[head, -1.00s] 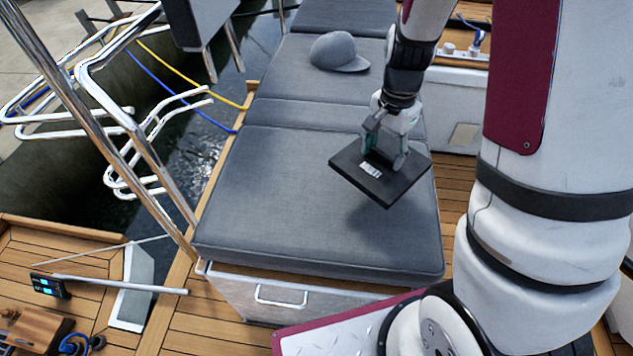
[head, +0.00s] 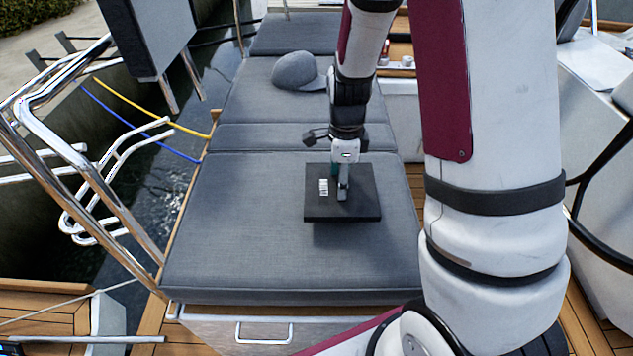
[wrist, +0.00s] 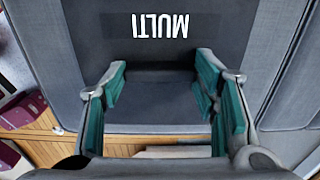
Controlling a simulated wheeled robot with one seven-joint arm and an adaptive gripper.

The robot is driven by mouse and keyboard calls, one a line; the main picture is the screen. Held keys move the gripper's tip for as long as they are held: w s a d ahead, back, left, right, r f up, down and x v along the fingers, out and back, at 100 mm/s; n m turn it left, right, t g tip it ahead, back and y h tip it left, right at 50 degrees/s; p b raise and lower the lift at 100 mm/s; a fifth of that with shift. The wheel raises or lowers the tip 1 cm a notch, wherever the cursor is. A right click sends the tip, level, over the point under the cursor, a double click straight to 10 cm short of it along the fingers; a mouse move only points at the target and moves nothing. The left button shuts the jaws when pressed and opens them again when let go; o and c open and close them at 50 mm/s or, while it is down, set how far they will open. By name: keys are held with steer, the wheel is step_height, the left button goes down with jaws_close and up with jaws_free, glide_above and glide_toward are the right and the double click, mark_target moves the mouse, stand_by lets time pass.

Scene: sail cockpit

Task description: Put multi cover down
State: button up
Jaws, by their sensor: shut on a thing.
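The multi cover (head: 362,207) is a flat, dark, nearly square plate with a small white label. It is over the near grey cushion (head: 230,230) in the head view, roughly level, with a shadow under its front edge; it looks slightly above the cushion. My gripper (head: 342,185) is shut on it from above, near its middle. In the wrist view the cover (wrist: 110,45) shows the white word MULTI, upside down. The teal pads of my gripper (wrist: 160,92) stand apart; the part they grip is hard to make out.
A grey cap (head: 297,72) lies on a farther cushion. Steel rails (head: 90,170) and water border the left. A drawer front with a handle (head: 264,332) is below the near cushion. The cushion left of the cover is clear.

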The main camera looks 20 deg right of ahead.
mark_target(318, 179)
steer(key=w+a, duration=0.2)
steer(key=w, duration=0.1)
steer(key=w+a, duration=0.1)
steer(key=a, duration=0.1)
steer(key=shift+w+f, duration=0.3)
steer(key=shift+f, duration=0.1)
steer(key=shift+f+b, duration=0.3)
steer(key=shift+f, duration=1.35)
steer(key=shift+f, duration=0.2)
steer(key=o, duration=1.2)
steer(key=shift+d, duration=0.1)
steer(key=shift+r, duration=0.1)
